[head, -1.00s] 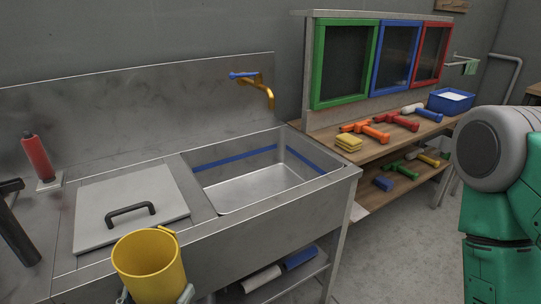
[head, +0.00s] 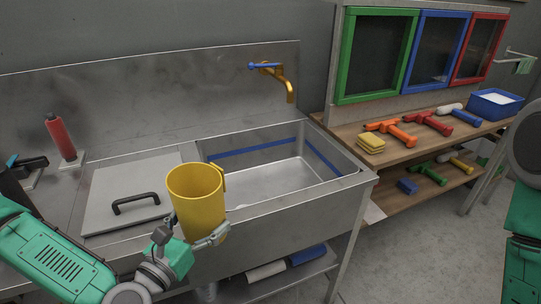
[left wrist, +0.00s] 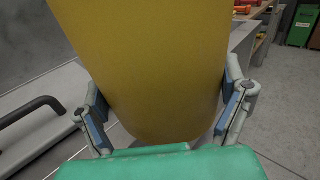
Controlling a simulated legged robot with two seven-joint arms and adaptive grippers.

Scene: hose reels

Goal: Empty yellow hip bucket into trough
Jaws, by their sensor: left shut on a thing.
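The yellow bucket (head: 197,200) is upright in front of the sink's front edge in the head view, left of the trough's middle. My left gripper (head: 212,238) is shut around the bucket's lower part. In the left wrist view the bucket (left wrist: 150,60) fills the middle, with a finger of my left gripper (left wrist: 165,125) on each side. What is inside the bucket is hidden. The steel trough (head: 345,188), with a blue line along its inner walls, is behind and right of the bucket. My right gripper is not in view.
A lid with a black handle (head: 135,203) covers the counter left of the trough. A brass tap with a blue lever (head: 290,90) overhangs the trough from behind. A red bottle (head: 61,137) stands at the back left. A wooden shelf with coloured tools (head: 400,135) is at the right.

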